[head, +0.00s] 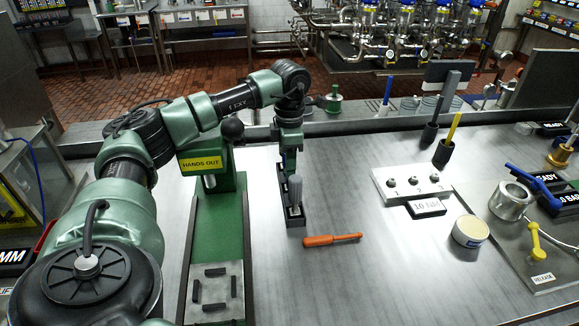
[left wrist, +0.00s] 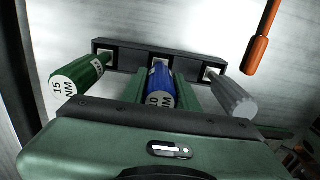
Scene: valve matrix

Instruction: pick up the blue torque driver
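The blue torque driver (left wrist: 160,84) stands in the middle place of a dark rack (left wrist: 122,54), its end marked 10 NM towards the camera. My left gripper (left wrist: 161,88) is over the rack, with one green finger on each side of the blue handle. I cannot tell whether the fingers press on it. In the head view my left gripper (head: 290,150) hides the blue driver. A green driver (left wrist: 82,86) marked 15 NM stands left of it and a grey driver (left wrist: 232,97) right of it. My right gripper is not in view.
An orange-handled tool (head: 332,240) lies on the steel table right of the rack (head: 295,219). A green fixture (head: 215,230) marked HANDS OUT stands left.

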